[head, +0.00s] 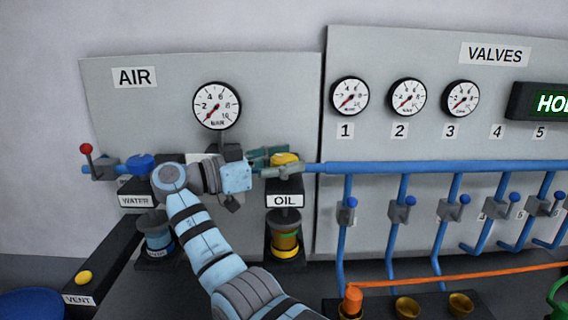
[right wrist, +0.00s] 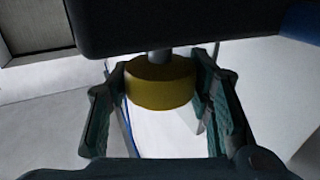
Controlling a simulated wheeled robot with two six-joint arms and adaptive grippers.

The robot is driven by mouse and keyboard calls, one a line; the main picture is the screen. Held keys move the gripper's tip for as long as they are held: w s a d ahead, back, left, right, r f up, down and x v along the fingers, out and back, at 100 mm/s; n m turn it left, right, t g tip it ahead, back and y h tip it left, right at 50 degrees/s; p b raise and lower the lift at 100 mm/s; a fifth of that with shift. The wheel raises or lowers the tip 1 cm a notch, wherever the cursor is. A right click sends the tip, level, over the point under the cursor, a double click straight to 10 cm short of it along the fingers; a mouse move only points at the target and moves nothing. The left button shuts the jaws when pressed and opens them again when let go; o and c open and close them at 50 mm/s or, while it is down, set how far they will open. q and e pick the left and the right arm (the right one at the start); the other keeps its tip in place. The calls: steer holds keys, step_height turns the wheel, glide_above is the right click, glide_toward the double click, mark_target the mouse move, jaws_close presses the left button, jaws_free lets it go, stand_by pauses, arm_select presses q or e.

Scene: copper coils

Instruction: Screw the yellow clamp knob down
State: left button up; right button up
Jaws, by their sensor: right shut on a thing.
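The yellow clamp knob (head: 284,158) sits on top of the dark unit labelled OIL (head: 285,200). In the right wrist view the knob (right wrist: 158,83) is a short yellow cylinder on a grey stem that meets a dark block. My right gripper (head: 277,164) reaches the knob from the left in the head view. In the right wrist view its two teal-padded fingers (right wrist: 160,88) are on either side of the knob and closed on it. The knob's far side is hidden. My left gripper is in neither view.
A blue pipe (head: 430,167) runs right from the OIL unit, with several valves below it. Left are the WATER unit (head: 137,201), a blue knob (head: 140,162) and a red-tipped lever (head: 86,149). The AIR gauge (head: 216,105) is above my wrist.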

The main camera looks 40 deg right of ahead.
mark_target(285, 157)
steer(key=shift+m+g, duration=0.5)
steer(key=shift+g, duration=0.3)
steer(key=o, duration=1.2)
step_height(285, 157, up, 10)
steer(key=shift+f, duration=0.1)
